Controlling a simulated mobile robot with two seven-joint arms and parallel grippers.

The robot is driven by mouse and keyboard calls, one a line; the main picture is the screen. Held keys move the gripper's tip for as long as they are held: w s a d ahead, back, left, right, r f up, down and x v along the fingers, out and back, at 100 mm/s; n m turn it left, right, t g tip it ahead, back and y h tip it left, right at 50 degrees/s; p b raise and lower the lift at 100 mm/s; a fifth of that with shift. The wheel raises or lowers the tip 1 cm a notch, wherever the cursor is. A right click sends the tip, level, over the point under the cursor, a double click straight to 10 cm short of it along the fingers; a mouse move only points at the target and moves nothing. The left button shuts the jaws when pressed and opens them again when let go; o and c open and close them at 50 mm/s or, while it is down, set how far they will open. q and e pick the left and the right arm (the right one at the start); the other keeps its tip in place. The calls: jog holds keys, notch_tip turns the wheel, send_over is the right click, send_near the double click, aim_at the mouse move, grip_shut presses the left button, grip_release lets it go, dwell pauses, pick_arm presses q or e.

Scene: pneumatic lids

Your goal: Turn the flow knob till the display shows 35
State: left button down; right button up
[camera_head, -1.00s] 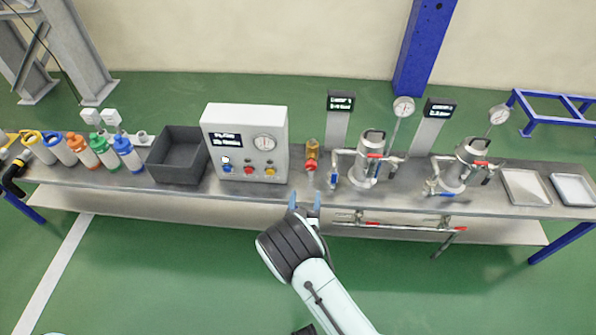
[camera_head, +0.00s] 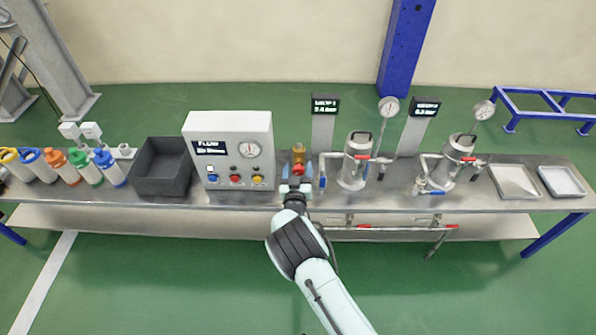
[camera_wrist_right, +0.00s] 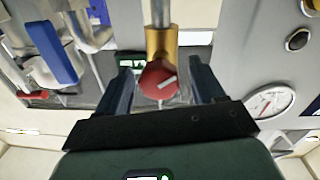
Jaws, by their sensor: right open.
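The flow knob is red with a white pointer line; it shows in the right wrist view (camera_wrist_right: 158,82) on a brass valve body (camera_wrist_right: 161,42). In the head view the brass valve (camera_head: 298,152) stands on the bench right of the control box. My right gripper (camera_head: 297,171) is at the valve from the front. In the wrist view its open fingers (camera_wrist_right: 162,88) are on either side of the knob, with gaps visible. The display (camera_head: 210,147) on the white control box (camera_head: 228,128) reads "FLOW"; its number is too small to read. My left gripper is not in view.
Right of the valve stand a metal vessel (camera_head: 355,165) with pipes and blue and red handles, and a second vessel (camera_head: 456,160). A dark bin (camera_head: 162,186) and several coloured bottles are at the left. The floor in front is clear.

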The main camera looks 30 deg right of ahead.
jog(key=c, duration=1)
jog(key=shift+n, duration=0.4)
jog(key=n, duration=0.3)
jog(key=shift+a+n, duration=0.1)
jog(key=shift+n, duration=0.2)
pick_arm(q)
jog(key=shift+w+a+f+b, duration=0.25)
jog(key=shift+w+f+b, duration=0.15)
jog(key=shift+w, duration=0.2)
pick_arm(e)
jog(key=n, duration=0.5)
jog(key=shift+f+n, duration=0.1)
jog(key=shift+n, duration=0.2)
jog(key=shift+t, duration=0.3)
jog(key=o, duration=1)
